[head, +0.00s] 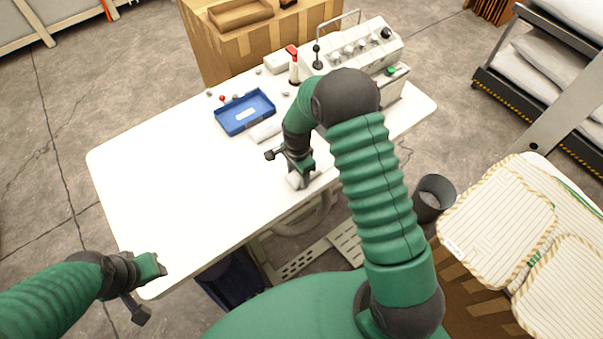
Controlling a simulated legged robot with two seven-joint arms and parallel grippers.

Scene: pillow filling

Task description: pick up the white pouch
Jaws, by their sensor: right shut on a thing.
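A small white pouch (296,182) is at the tip of my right gripper (300,175), over the white table (190,185) near its front edge. My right gripper is shut on it and hides most of it. I cannot tell whether the pouch touches the table top. My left gripper (153,267) is at the table's front left corner, away from the pouch. Its fingers are too unclear to tell whether it is open or shut.
A blue tray (246,113) and a white item (266,130) lie behind the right gripper. A sewing machine (358,50) stands at the back right. Striped pillow covers (500,220) lie at the right by a dark bin (433,196). The table's left half is clear.

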